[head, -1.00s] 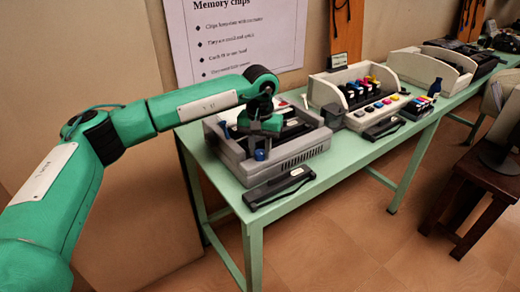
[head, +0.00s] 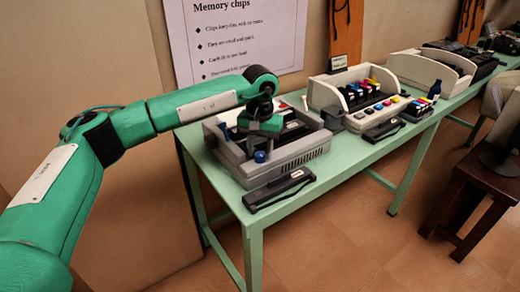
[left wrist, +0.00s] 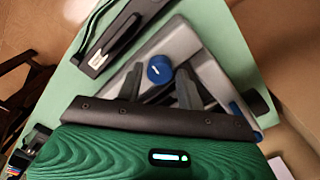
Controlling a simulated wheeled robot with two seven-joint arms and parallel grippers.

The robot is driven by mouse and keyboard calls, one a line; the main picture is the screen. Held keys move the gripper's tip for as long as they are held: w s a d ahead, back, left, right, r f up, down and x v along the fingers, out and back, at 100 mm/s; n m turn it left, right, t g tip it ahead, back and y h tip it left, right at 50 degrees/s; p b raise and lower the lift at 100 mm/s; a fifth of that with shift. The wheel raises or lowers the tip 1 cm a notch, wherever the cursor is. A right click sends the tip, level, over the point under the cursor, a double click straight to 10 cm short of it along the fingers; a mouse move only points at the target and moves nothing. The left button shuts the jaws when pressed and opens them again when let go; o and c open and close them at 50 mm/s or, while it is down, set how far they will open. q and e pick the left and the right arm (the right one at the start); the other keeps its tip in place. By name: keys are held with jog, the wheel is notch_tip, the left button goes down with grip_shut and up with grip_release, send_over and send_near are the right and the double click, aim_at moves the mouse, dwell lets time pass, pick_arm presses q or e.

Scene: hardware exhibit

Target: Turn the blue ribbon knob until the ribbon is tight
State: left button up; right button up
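The blue ribbon knob (head: 259,156) stands on the near corner of a grey printer-like machine (head: 285,160) on the green table. In the left wrist view the knob (left wrist: 159,69) is a round blue cap with a short white mark on top. My left gripper (head: 259,138) hangs over the machine, close to the knob. In the left wrist view its two dark fingers (left wrist: 157,82) are apart, and the knob shows in the gap near their tips. I cannot tell whether the fingers touch it. The ribbon is not clearly visible. My right gripper is not in view.
A black slim device (head: 280,188) lies at the table's front edge, before the machine. A white holder with coloured cartridges (head: 365,90) stands to the right, with small black items before it. The green table (head: 345,155) has some bare surface. A wall poster (head: 235,35) hangs behind.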

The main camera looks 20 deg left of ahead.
aim_at(260, 154)
pick_arm(q)
notch_tip(260, 154, up, 14)
jog(key=shift+f, duration=0.2)
